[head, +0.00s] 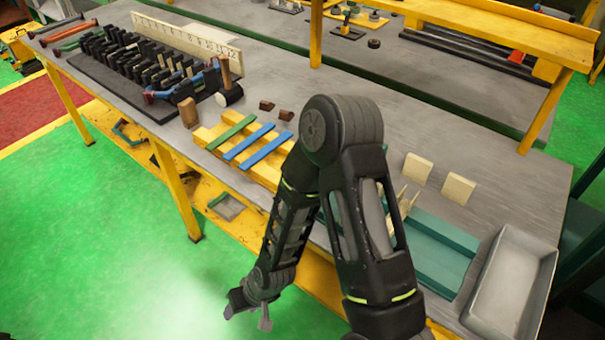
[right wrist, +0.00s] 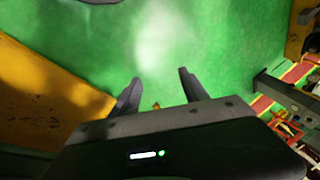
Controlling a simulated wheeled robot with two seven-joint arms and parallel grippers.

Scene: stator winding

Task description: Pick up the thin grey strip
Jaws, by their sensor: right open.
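I cannot make out a thin grey strip in either view; my arm hides part of the table. Coloured strips lie side by side across a yellow block: a green strip (head: 232,133) and two blue ones, the nearer to my arm being this blue strip (head: 265,150). My right gripper (head: 248,308) hangs in front of the table's near edge, over the green floor, below the tabletop and away from the strips. In the right wrist view the right gripper (right wrist: 160,92) is open, with nothing between its fingers. My left gripper is not in view.
A grey tray (head: 548,265) stands at the right end, beside a teal block (head: 445,240). Two pale blocks (head: 457,188) stand behind it. A hammer (head: 228,85), black rack (head: 110,85) and long ruler (head: 185,38) are at the left. The table's back right is clear.

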